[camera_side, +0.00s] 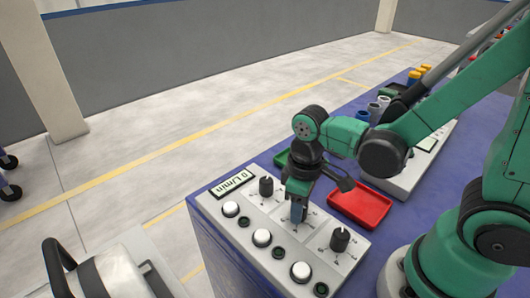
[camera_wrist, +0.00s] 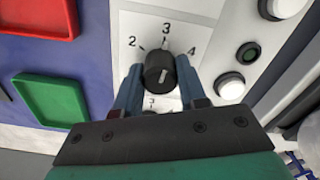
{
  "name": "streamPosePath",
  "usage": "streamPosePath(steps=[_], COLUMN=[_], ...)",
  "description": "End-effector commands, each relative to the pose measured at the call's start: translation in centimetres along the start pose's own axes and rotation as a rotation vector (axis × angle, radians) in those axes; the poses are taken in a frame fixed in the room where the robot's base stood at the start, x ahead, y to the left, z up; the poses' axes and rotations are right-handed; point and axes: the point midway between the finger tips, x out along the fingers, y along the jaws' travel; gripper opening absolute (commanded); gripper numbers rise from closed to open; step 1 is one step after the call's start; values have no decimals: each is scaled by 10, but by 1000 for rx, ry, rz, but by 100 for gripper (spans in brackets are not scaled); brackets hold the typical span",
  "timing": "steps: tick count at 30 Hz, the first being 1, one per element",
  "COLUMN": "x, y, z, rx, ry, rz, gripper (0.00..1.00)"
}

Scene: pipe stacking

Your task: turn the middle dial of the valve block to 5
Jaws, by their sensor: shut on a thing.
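The valve block (camera_side: 322,222) is a light panel with black dials, white buttons and a display. My gripper (camera_side: 298,212) points down over its middle dial and hides most of it in the side view. In the wrist view the middle dial (camera_wrist: 158,72) is a black knob between the two blue fingers of my gripper (camera_wrist: 160,78), which is shut on it. Numbers 2, 3 and 4 show around its far side; the nearer scale is mostly covered.
Dials stand on both sides, at the back (camera_side: 266,187) and front (camera_side: 340,238). The display (camera_side: 233,182) seems to read 0 L/min. White buttons (camera_side: 262,237) line the near edge. A red tray (camera_side: 359,205) and green tray (camera_wrist: 60,95) lie beside the block.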

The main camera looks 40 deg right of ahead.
Motion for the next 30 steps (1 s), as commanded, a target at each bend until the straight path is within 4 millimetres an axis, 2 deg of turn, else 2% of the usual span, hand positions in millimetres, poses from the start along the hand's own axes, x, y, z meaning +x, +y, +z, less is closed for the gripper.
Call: streamPosePath(steps=[30], x=[0], y=[0], z=[0], rx=[965], ry=[0], rz=[0], gripper=[0])
